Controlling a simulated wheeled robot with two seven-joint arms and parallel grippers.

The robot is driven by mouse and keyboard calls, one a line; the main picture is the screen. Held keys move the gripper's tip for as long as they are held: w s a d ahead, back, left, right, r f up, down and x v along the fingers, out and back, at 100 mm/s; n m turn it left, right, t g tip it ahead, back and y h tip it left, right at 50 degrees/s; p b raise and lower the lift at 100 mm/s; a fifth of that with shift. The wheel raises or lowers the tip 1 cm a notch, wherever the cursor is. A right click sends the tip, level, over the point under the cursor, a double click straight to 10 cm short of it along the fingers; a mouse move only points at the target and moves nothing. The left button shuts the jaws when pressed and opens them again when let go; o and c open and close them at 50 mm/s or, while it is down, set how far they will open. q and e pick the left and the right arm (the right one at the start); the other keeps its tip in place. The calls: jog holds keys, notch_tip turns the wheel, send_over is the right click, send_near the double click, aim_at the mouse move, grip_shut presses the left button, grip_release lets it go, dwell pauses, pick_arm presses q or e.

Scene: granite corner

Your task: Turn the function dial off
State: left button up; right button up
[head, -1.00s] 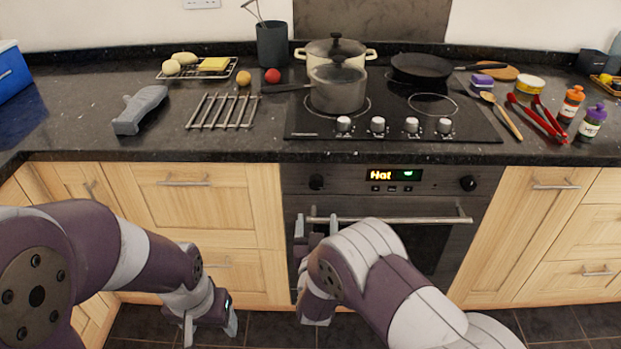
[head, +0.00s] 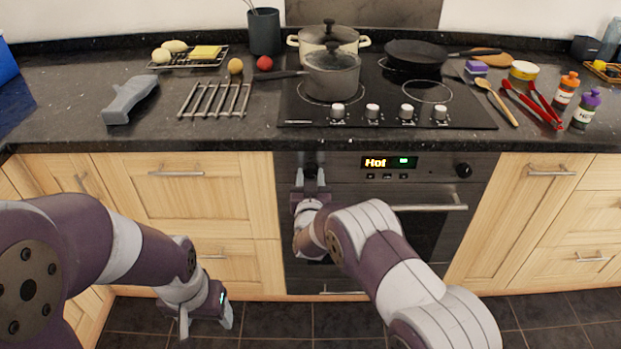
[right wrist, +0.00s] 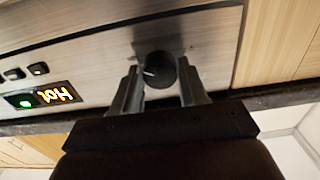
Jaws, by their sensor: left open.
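The oven's left dial (right wrist: 157,70) is a dark round knob with a pale pointer mark, upside down in the right wrist view. In the head view this dial (head: 311,158) is partly hidden by my right gripper (head: 310,178). My right gripper's fingers (right wrist: 158,82) are apart, one on each side of the dial; contact is not clear. The oven's right dial (head: 463,170) stands free. Neither dial has a readable label. The display (head: 389,162) reads "Hot" beside a green light. My left gripper (head: 205,318) is open and empty, low before the cabinets.
The oven handle (head: 430,207) runs just below and right of my right gripper. The counter edge (head: 220,142) overhangs above. Hob knobs (head: 372,111), a lidded pot (head: 345,40) and a saucepan (head: 331,78) are on top. The floor before the oven is clear.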

jog(key=shift+c, duration=1.3)
jog(key=shift+n, duration=0.3)
jog(key=n, duration=0.3)
jog(key=shift+n, duration=0.3)
jog(key=n, duration=0.3)
jog(key=shift+n, duration=0.3)
jog(key=n, duration=0.3)
jog(key=shift+d+n+p, duration=0.1)
jog(key=shift+n+p, duration=0.2)
jog(key=n+p, duration=0.1)
jog(key=n, duration=0.5)
jog(key=shift+r, duration=0.1)
jog(key=n+p, duration=0.1)
jog(key=n, duration=0.5)
jog(key=shift+n, duration=0.4)
